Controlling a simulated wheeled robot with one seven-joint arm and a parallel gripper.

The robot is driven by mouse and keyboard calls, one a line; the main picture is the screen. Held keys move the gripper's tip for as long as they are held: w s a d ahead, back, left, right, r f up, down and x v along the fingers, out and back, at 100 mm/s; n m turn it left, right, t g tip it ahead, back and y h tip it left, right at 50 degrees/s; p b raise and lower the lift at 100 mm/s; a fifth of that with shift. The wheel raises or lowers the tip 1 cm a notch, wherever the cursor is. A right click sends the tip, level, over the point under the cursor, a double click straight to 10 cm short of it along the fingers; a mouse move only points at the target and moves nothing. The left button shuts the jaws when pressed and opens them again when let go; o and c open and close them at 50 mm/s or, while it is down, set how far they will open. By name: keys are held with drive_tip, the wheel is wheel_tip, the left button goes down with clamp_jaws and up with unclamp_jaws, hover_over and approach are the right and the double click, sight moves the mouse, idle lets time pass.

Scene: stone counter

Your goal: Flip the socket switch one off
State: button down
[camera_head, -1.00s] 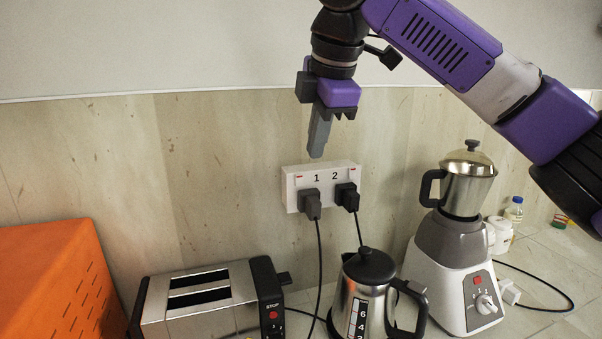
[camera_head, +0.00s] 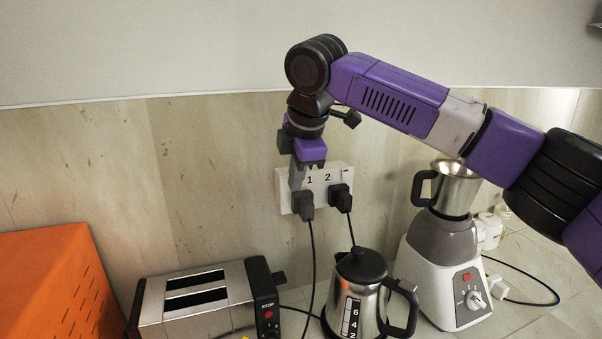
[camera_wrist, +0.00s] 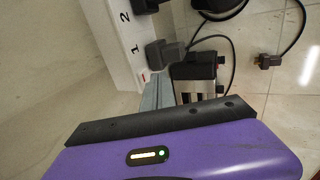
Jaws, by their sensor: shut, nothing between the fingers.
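The white double socket (camera_head: 318,192) is on the wall, marked 1 and 2. A dark plug (camera_head: 302,206) sits under 1 and another plug (camera_head: 340,196) under 2. My gripper (camera_head: 296,183) is shut and empty, pointing down in front of the socket's upper left corner. It covers switch one in the head view; switch two's red mark (camera_head: 345,172) shows at the upper right. In the wrist view, the grey fingers (camera_wrist: 158,82) are close beside the socket's "1" end, near a small reddish mark (camera_wrist: 143,77). I cannot tell whether they touch it.
A toaster (camera_head: 205,312) stands below left, a kettle (camera_head: 362,300) below the socket, and a blender (camera_head: 440,265) to the right. An orange box (camera_head: 50,285) is at far left. Black cords hang from both plugs. The wall left of the socket is clear.

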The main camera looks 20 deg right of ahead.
drive_tip(key=shift+w, duration=0.55)
drive_tip(key=shift+r, duration=0.15)
drive_tip(key=shift+w+r+p, duration=0.1)
drive_tip(key=shift+w+p, duration=0.15)
drive_tip(key=shift+p, duration=0.5)
drive_tip(key=shift+r+p, duration=0.75)
drive_tip(key=shift+p, duration=0.25)
